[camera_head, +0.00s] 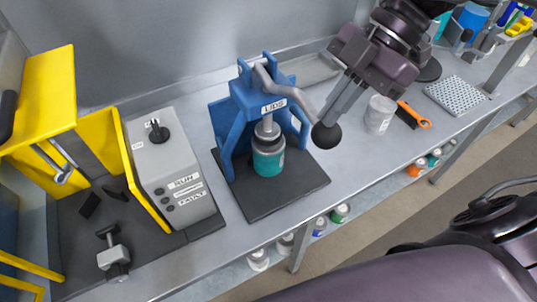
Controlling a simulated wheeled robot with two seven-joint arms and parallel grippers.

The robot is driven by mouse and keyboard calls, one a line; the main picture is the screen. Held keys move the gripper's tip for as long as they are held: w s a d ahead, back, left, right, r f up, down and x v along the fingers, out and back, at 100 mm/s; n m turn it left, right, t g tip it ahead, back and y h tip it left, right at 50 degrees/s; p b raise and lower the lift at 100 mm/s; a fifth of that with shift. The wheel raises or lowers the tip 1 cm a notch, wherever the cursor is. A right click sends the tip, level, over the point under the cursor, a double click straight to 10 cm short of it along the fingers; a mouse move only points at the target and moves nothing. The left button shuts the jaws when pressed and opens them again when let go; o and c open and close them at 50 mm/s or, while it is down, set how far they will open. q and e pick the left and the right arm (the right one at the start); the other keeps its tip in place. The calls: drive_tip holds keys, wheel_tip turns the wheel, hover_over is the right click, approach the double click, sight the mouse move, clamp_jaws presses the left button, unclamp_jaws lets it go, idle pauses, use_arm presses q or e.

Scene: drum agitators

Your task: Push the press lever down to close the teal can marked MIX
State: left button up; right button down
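The teal can (268,160) stands upright under the blue press (258,104), whose label reads LIDS. A grey plunger (267,131) is just over or on the can's dark top; I cannot tell whether they touch. A MIX mark is not readable. The grey press lever (290,92) slopes down to the right and ends in a black knob (326,136). My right gripper (334,118) comes from the upper right, its fingers close together and its tips at the knob's upper side. Contact is hard to tell. My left gripper is not in view.
A grey control box (167,165) and a yellow-framed station (38,97) stand to the left. A white can (380,114), an orange-handled tool (414,115) and a perforated plate (455,95) lie to the right. Small jars stand on a shelf below the bench's front edge.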

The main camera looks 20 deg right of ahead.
sight(328, 135)
drive_tip(key=shift+f, duration=0.1)
drive_tip(key=shift+s+f+b, duration=0.1)
drive_tip(key=shift+f+b, duration=0.6)
drive_tip(key=shift+f, duration=0.4)
drive_tip(key=shift+f+b, duration=0.3)
drive_tip(key=shift+f, duration=0.05)
drive_tip(key=shift+f+b, duration=0.35)
drive_tip(key=shift+f, duration=0.25)
drive_tip(key=shift+f+b, duration=0.55)
drive_tip(key=shift+f, duration=0.4)
